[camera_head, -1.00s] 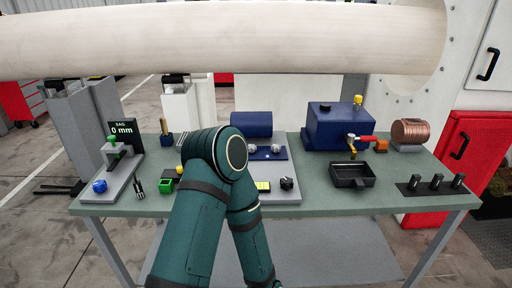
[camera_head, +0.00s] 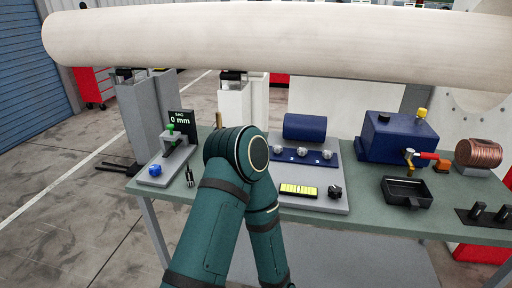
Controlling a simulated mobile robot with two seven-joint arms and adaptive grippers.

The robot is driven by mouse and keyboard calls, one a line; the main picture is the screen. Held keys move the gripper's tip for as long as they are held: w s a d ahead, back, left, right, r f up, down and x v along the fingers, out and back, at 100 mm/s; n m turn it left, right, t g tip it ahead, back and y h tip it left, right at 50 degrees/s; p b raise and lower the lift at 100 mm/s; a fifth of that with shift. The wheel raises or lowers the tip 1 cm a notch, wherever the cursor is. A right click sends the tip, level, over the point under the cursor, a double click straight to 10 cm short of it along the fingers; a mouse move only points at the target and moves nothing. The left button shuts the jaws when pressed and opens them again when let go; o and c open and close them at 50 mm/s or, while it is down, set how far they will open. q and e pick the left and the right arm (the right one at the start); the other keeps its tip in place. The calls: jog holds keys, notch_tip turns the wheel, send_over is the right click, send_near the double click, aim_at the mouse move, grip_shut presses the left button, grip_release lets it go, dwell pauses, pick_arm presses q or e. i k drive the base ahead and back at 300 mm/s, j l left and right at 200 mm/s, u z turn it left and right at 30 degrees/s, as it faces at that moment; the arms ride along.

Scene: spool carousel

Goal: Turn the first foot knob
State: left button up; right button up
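I cannot tell for certain which part is the first foot knob. A grey fixture (camera_head: 172,176) at the left of the bench carries a blue knob (camera_head: 155,170) at its front and a green knob (camera_head: 171,128) on top. A black knob (camera_head: 335,191) sits on a grey plate beside a yellow level-like strip (camera_head: 299,190). Several silver round knobs (camera_head: 302,151) stand on a blue plate behind it. A dark green arm of mine rises from the bottom centre, its bent joint covering part of the bench. Neither gripper shows.
A long pale roll (camera_head: 270,38) spans above the bench (camera_head: 390,219). A display (camera_head: 182,121) reads "SAG 0 mm". A blue box (camera_head: 395,137), black tray (camera_head: 407,192) and copper spool (camera_head: 478,153) stand at the right. Open floor lies at the left.

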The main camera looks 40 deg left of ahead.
aim_at(277, 149)
jog(key=u, duration=1)
jog(key=j+z, duration=0.1)
jog(key=z, duration=0.15)
